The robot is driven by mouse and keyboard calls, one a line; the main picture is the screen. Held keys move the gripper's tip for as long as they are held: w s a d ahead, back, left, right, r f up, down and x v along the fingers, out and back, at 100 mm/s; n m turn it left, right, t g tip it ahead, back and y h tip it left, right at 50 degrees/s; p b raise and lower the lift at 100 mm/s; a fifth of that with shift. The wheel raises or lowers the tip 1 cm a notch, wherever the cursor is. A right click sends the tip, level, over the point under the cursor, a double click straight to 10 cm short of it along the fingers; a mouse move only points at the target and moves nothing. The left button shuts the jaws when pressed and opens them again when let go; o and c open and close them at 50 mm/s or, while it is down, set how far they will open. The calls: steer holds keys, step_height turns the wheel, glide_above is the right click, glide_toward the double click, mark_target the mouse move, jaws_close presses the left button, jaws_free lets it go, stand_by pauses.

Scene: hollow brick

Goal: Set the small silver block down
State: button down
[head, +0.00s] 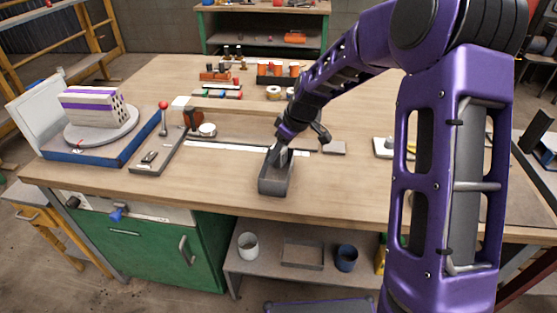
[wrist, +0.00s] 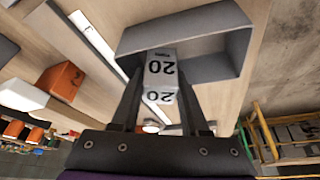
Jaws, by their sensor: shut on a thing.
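The small silver block (wrist: 160,66), marked "20" on two faces, is held between the two dark fingers of my gripper (wrist: 160,84) in the wrist view. In the head view my gripper (head: 282,150) points down at the far end of a grey open-topped tray (head: 276,186). The tray also shows behind the block in the wrist view (wrist: 222,66). The block is at the tray's opening; I cannot tell whether it touches the floor of the tray. In the head view the fingers mostly hide the block.
A dark board with small tools (head: 158,160) is at left, beside a blue-edged platform bearing a striped hollow brick (head: 92,106). Orange items (head: 275,70) stand farther back.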

steer(key=shift+f, duration=1.25)
steer(key=shift+f+b, duration=0.2)
steer(key=shift+b, duration=0.1)
steer(key=c, duration=0.7)
jaws_free()
steer(key=shift+r, duration=0.1)
steer(key=shift+r+p, duration=0.25)
steer(key=shift+p, duration=0.05)
steer(key=p+v, duration=0.1)
steer(key=v, duration=1)
steer(key=shift+s+d+r, duration=0.1)
steer(key=shift+d+r, duration=0.05)
steer(key=shift+r, duration=0.2)
